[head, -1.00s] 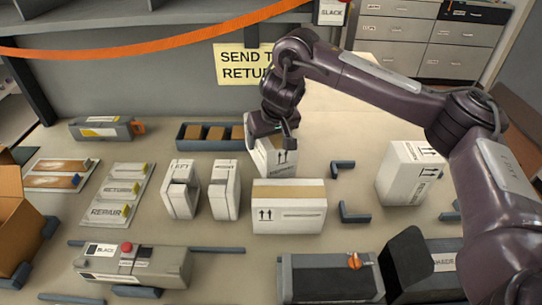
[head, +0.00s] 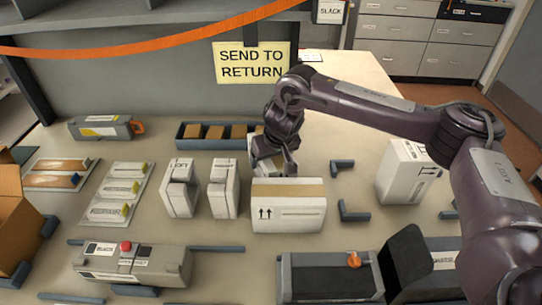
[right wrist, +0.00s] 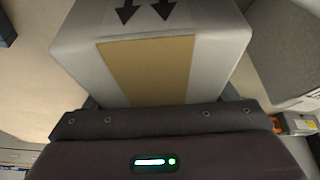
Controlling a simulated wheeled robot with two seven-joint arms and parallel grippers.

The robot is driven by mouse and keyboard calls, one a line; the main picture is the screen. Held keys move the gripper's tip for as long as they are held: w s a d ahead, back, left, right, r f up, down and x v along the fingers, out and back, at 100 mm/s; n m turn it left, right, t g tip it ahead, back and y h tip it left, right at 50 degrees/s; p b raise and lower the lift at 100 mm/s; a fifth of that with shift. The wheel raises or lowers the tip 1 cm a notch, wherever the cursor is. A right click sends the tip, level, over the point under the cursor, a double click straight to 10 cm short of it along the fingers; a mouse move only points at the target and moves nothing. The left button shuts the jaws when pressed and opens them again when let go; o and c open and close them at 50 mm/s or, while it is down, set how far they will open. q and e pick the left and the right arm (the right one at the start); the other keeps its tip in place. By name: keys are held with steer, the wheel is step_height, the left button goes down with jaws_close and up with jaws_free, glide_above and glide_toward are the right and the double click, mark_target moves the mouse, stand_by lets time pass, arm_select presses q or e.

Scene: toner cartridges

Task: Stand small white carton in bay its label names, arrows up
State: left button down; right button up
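The small white carton (head: 253,144) stands at the back of the table, mostly covered by my right gripper (head: 275,168) in the head view. The right wrist view shows a white carton (right wrist: 75,45) with a tan tape strip close under the gripper, with dark finger parts at both sides. The label naming a bay is not readable. My left gripper is not in view.
A wider taped carton (head: 290,218) stands just in front. Two narrow white units (head: 180,190) (head: 224,190) stand left of it. A blue tray (head: 188,138) lies behind. Dark corner brackets (head: 343,167) (head: 353,213) and a white carton (head: 400,175) are to the right.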

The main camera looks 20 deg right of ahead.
steer(key=shift+o, duration=1.3)
steer(key=shift+r, duration=0.1)
